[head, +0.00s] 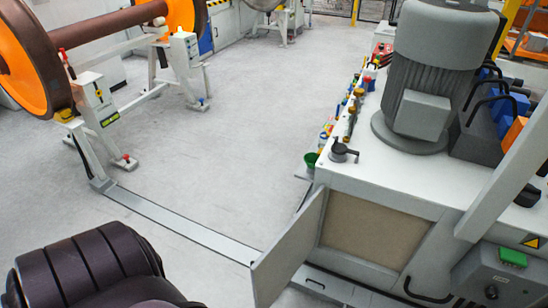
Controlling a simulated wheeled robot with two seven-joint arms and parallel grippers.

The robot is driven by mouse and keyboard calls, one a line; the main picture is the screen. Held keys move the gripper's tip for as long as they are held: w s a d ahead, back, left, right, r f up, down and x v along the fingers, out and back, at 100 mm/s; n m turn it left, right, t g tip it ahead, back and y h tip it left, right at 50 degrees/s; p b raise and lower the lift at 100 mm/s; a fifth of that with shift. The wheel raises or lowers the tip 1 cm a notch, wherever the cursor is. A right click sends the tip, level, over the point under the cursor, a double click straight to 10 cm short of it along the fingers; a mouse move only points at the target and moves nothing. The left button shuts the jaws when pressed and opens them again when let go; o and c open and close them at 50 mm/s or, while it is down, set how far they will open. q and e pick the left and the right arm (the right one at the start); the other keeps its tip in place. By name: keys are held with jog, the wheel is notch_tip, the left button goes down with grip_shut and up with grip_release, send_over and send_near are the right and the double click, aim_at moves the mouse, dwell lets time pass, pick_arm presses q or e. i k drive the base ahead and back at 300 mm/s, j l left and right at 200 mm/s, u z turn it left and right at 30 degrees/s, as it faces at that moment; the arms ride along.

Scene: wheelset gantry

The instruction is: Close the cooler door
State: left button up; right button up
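The cooler door (288,252) is a thin light-grey panel at the front left corner of a white machine cabinet (425,185). It stands open, swung out to the left and toward me, with its upright edge by the cabinet's left front corner. Beside it, a square opening in the cabinet front shows a plain beige surface (375,232). The door's lower end reaches near the bottom of the picture. Neither of my grippers is in view. A dark ribbed arm part of mine fills the lower left corner, apart from the door.
A control box (495,275) with a green part sits at the lower right. A wheelset (88,28) on white stands is at the upper left. A flat floor rail (180,224) runs toward the door. The middle floor is clear.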

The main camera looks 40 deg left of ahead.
aim_at(272, 271)
jog(key=k+j, duration=0.1)
jog(key=j, duration=0.35)
jog(key=k+j+z, duration=0.15)
jog(key=j, duration=0.25)
jog(key=k+j, duration=0.15)
jog(key=j, duration=0.3)
jog(key=k+j+z, duration=0.15)
jog(key=j, duration=0.25)
jog(key=k+j, duration=0.15)
jog(key=j, duration=0.25)
jog(key=z, duration=0.05)
